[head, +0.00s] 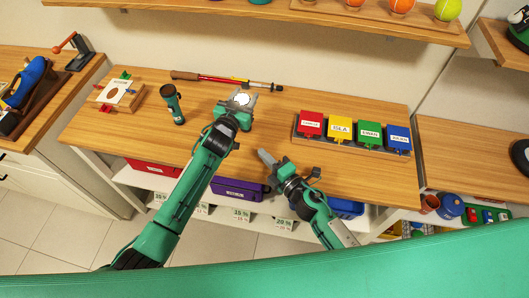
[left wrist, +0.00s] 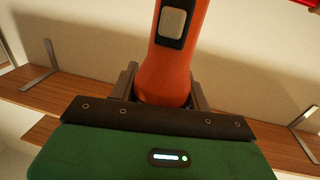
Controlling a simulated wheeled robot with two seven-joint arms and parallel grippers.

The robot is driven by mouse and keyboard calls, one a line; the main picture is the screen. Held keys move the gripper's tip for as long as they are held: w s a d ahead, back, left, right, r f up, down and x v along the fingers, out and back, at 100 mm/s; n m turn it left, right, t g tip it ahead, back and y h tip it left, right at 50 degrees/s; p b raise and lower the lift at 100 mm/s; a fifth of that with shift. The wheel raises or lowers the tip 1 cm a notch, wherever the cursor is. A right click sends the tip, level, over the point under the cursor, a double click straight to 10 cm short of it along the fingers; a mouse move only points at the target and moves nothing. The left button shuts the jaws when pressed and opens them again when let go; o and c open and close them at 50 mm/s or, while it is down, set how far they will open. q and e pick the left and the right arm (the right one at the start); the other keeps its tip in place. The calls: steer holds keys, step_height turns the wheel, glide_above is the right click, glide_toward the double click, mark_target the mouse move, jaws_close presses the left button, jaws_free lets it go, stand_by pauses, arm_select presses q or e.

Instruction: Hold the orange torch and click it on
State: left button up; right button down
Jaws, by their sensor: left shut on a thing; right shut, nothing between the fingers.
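The orange torch (left wrist: 172,68) stands out of my left gripper in the left wrist view, with a light grey button (left wrist: 173,22) in a black surround on its side. The two fingers of my left gripper (left wrist: 163,88) are shut on its body. In the head view my left gripper (head: 238,106) is above the back of the table, and the torch shows nearly end-on as a pale round face (head: 241,97); I cannot tell whether it is lit. My right gripper (head: 268,158) is shut and empty, to the right and nearer the front, apart from the torch.
A dark teal torch (head: 172,103) stands on the wooden table (head: 270,115) to the left. A red pump-like tool (head: 222,79) lies behind. A tray of red, yellow, green and blue labelled boxes (head: 354,132) is at the right. A white board with clamps (head: 118,92) is at far left.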

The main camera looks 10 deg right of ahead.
arm_select(q)
steer(key=o, duration=1.1)
steer(key=shift+f, duration=0.2)
steer(key=shift+r, duration=0.1)
